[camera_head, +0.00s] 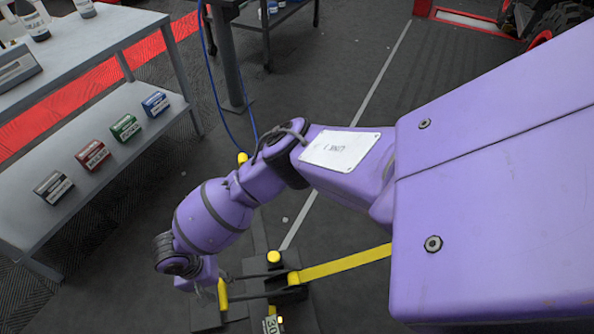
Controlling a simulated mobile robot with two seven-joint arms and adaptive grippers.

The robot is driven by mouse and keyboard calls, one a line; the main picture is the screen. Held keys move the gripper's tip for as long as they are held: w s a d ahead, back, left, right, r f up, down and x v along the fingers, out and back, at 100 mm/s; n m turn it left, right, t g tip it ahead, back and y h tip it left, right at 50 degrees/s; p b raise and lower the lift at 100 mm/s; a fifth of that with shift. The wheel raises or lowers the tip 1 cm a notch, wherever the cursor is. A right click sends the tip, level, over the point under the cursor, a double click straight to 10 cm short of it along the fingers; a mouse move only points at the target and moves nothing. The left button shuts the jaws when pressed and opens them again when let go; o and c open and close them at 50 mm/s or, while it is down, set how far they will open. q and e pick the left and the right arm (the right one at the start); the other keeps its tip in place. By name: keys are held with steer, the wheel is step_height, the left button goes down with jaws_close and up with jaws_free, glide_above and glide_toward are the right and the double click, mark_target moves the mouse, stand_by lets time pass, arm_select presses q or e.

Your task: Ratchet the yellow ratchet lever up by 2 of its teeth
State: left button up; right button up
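The yellow ratchet lever (345,263) is a flat bar running from a dark block (290,295) at the bottom middle up and right, until my purple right arm hides its far end. Yellow round knobs (274,257) sit on the block. My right arm reaches over from the right and bends down to the left of the block. My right gripper (232,286) is small and partly hidden beside the block, with dark bars and a yellow upright piece close by. I cannot tell its opening or whether it touches anything. My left gripper is out of view.
A grey two-level bench (120,118) stands at the left with several small coloured boxes (125,127) on its lower shelf. A blue hose (212,78) hangs by a dark post (228,60). A tyre (560,18) shows at the top right. The floor between is mostly clear.

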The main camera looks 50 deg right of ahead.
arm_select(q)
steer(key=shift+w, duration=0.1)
arm_select(e)
steer(key=shift+w, duration=0.1)
jaws_close()
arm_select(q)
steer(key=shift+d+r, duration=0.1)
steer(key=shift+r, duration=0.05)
